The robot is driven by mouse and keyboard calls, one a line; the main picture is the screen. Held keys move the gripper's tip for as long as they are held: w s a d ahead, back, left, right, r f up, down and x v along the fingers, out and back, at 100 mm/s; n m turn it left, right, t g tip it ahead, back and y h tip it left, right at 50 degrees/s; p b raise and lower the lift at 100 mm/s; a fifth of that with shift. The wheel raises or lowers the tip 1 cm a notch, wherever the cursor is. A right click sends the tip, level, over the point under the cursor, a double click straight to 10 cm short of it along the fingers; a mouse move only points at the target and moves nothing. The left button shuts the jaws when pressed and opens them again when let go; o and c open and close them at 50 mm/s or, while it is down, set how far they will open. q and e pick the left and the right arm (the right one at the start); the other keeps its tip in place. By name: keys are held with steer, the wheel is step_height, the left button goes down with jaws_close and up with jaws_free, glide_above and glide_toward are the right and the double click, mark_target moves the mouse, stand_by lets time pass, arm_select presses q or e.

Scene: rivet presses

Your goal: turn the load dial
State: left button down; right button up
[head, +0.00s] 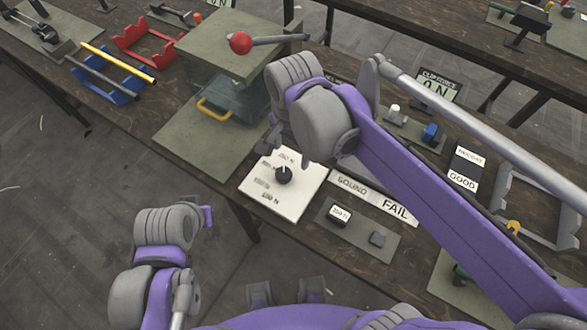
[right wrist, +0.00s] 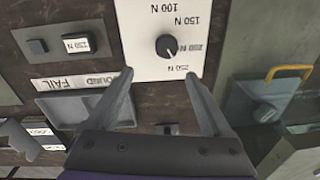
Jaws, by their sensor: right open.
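The load dial (head: 283,175) is a round black knob on a white plate (head: 300,203) with printed load values. In the right wrist view the dial (right wrist: 167,46) sits beyond the fingertips, among marks from 100 N to 250 N. My right gripper (head: 270,148) is open and empty, above and just behind the dial in the head view. In the right wrist view its two fingers (right wrist: 158,74) are spread on either side below the dial, apart from it. My left arm is at the lower left of the head view, off the bench; its gripper (head: 207,216) shows only in part.
A green press (head: 215,45) with a red-ball lever (head: 241,43) and yellow handle (head: 214,110) stands behind the dial. A FAIL sign (head: 372,197) and a small panel with a button (head: 378,238) lie to the right. Blue (head: 105,85) and red (head: 150,45) racks lie at the left.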

mark_target(284, 173)
steer(key=shift+m+g, duration=0.3)
steer(key=shift+m, duration=0.3)
steer(key=f, duration=0.3)
steer(key=a+f, duration=0.1)
steer(key=f, duration=0.3)
steer(key=a+f+b, duration=0.1)
steer(key=f, duration=0.2)
steer(key=shift+w+f, duration=0.15)
steer(key=shift+w, duration=0.1)
jaws_close()
